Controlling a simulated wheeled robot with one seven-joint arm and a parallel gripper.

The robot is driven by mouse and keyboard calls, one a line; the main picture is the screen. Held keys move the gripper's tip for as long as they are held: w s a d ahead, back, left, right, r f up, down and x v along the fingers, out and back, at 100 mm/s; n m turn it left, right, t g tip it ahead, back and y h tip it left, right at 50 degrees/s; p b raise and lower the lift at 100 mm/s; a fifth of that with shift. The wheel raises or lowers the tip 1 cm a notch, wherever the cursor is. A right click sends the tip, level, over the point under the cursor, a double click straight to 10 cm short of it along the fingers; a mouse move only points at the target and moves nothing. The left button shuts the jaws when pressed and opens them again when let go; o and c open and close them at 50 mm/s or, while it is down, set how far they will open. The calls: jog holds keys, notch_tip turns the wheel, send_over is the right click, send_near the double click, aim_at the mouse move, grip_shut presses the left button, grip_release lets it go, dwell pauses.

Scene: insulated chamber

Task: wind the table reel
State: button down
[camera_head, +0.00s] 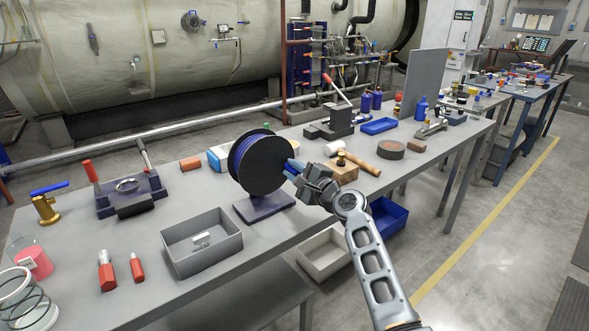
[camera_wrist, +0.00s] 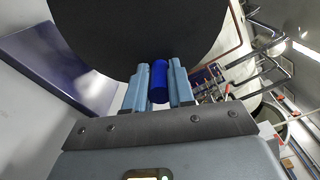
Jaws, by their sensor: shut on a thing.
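The table reel (camera_head: 262,163) has black round side plates with blue material wound between them. It stands upright on a dark purple base (camera_head: 262,206) on the grey workbench. In the wrist view the black side plate (camera_wrist: 135,35) fills the upper part, with the base (camera_wrist: 55,65) at left. My gripper (camera_head: 295,170) is at the right side of the reel's face. In the wrist view my gripper (camera_wrist: 159,85) has its two fingers closed on either side of a blue crank handle (camera_wrist: 159,80). The handle's far end is hidden behind the fingers and plate.
A grey open tray (camera_head: 202,243) with small pale items sits left of the reel base. A mallet (camera_head: 352,157) and wooden block lie just right of my gripper. A purple clamp device (camera_head: 130,190) stands farther left. The bench's front edge is near the reel.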

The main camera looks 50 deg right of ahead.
jog(key=c, duration=1)
grip_release()
jog(key=shift+o, duration=0.2)
jog(key=v, duration=0.7)
jog(key=shift+s+b, duration=0.4)
jog(key=shift+b, duration=0.05)
jog(key=shift+a, duration=0.1)
